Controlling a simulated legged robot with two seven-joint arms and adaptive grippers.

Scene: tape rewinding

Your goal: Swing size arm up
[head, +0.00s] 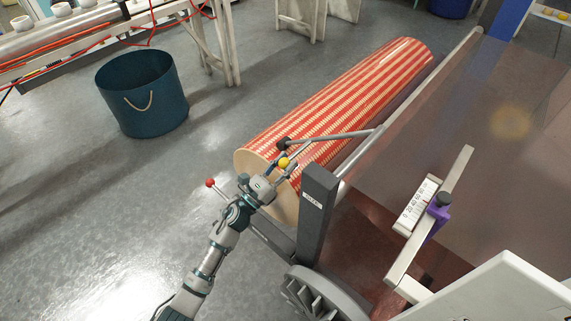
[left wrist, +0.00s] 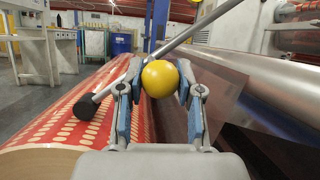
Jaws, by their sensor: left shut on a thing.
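A large roll (head: 330,100) with red and cream patterned wrap lies beside the machine. A thin grey metal arm (head: 335,135) with a black end (head: 283,144) extends over it. In the left wrist view the black end (left wrist: 86,106) is at or just above the roll's surface; contact is unclear. A yellow ball knob (head: 283,162) is by the roll's near end. My left gripper (head: 274,174) is shut on this yellow knob (left wrist: 160,78), between its two fingers. The knob's joint to the arm is hidden. My right gripper is not in view.
A dark upright post (head: 316,215) stands right of my gripper. A red knob (head: 210,183) is to its left. A ruler scale with a purple slider (head: 438,212) is at the right. A teal bin (head: 143,92) stands on open floor.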

